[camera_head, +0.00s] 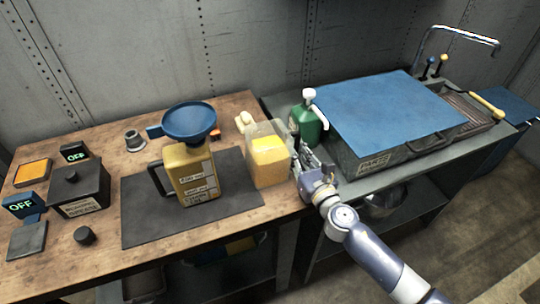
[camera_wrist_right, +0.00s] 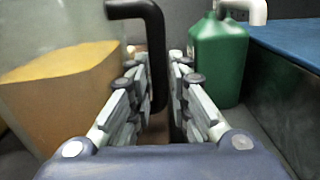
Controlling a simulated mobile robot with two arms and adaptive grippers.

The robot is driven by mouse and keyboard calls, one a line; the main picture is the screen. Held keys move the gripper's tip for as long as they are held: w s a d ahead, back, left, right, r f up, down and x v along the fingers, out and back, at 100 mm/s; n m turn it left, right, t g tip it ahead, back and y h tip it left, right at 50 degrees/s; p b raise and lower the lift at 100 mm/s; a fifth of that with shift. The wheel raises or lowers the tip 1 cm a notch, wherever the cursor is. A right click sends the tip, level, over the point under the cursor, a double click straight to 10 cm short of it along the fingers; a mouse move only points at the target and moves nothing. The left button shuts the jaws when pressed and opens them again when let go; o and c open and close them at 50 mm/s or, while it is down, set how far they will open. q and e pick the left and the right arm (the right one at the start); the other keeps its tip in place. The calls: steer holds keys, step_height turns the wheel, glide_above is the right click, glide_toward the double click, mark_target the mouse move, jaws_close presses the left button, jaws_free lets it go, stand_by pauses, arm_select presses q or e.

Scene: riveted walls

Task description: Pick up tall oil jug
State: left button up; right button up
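A tall see-through jug (camera_head: 268,160) partly filled with yellow oil stands at the right end of the wooden bench. It also fills the left of the right wrist view (camera_wrist_right: 60,90), where a black handle (camera_wrist_right: 155,60) is on its right side. My right gripper (camera_head: 303,160) is right beside the jug in the head view. In the wrist view its two fingers (camera_wrist_right: 158,80) lie on either side of the black handle, close to it. I cannot tell whether they press on it. My left gripper is not in view.
A green jug (camera_head: 305,124) with a white cap stands just behind my right gripper. A yellow labelled can (camera_head: 195,172) with a blue funnel (camera_head: 188,121) stands left on a dark mat (camera_head: 140,225). A blue-topped parts box (camera_head: 390,110) is at right.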

mark_target(297, 143)
steer(key=shift+w, duration=0.15)
jaws_close()
steer(key=shift+r, duration=0.15)
steer(key=shift+r, duration=0.1)
steer(key=shift+r+p, duration=0.55)
steer(key=shift+r, duration=0.3)
steer(key=shift+a+r+p, duration=0.1)
steer(key=shift+r+p, duration=0.35)
steer(key=shift+r, duration=0.45)
steer(key=shift+s+f, duration=0.1)
steer(key=shift+s, duration=0.25)
steer(key=s+a+r+b, duration=0.1)
steer(key=s+a, duration=0.2)
steer(key=s, duration=1.2)
steer(key=shift+r+b, duration=0.25)
steer(key=shift+b, duration=0.05)
